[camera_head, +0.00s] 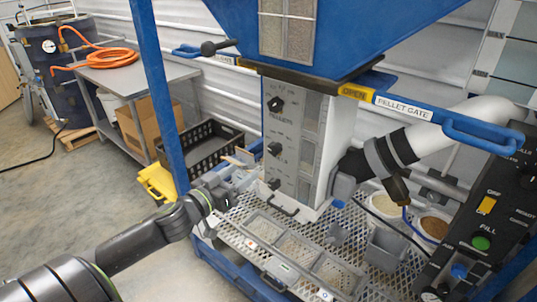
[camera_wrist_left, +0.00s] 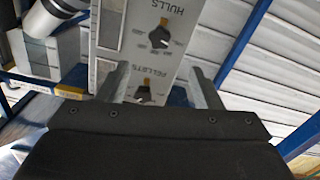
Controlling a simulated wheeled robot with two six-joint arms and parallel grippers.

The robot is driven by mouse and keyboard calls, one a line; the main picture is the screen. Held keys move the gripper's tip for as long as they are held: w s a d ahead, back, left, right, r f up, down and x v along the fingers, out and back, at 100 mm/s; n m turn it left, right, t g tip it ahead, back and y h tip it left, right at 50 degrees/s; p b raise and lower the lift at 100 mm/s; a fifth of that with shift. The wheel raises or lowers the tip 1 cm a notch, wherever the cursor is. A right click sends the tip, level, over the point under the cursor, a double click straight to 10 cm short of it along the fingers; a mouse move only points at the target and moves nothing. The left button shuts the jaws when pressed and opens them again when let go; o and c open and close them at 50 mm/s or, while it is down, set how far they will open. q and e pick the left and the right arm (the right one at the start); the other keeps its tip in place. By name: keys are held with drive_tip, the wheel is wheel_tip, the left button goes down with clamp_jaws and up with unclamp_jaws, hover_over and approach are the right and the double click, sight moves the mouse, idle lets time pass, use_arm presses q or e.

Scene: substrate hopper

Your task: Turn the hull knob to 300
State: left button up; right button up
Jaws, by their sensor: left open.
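The hull knob (camera_head: 274,148) is the black middle knob on the hopper's pale front panel. In the left wrist view, the hull knob (camera_wrist_left: 160,37) is upside down, beside its HULLS label, with an orange mark towards that label; its exact setting is too small to read. The PELLETS knob (camera_head: 275,103) is above it; in the wrist view, the PELLETS knob (camera_wrist_left: 142,94) shows between my fingers, partly hidden by the gripper body. My left gripper (camera_head: 241,167) is open and empty, left of the panel and apart from the knobs. My right gripper is not visible.
A third knob (camera_head: 273,184) is lower on the panel. A blue hopper leg (camera_head: 160,95) stands near my left arm. A mesh shelf (camera_head: 235,215) with shallow trays lies below. A white tube (camera_head: 450,125) joins from the right. The PELLET GATE bar (camera_head: 405,107) sticks out above.

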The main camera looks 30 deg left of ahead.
sight(272, 151)
use_arm(q)
drive_tip(key=w, duration=0.8)
drive_tip(key=w+d, duration=0.1)
drive_tip(key=w, duration=0.3)
drive_tip(key=c, duration=1)
drive_tip(key=m+b, duration=0.2)
drive_tip(key=m, duration=0.3)
drive_tip(key=shift+f, duration=0.1)
drive_tip(key=shift+m+b, duration=0.75)
drive_tip(key=shift+m, duration=0.55)
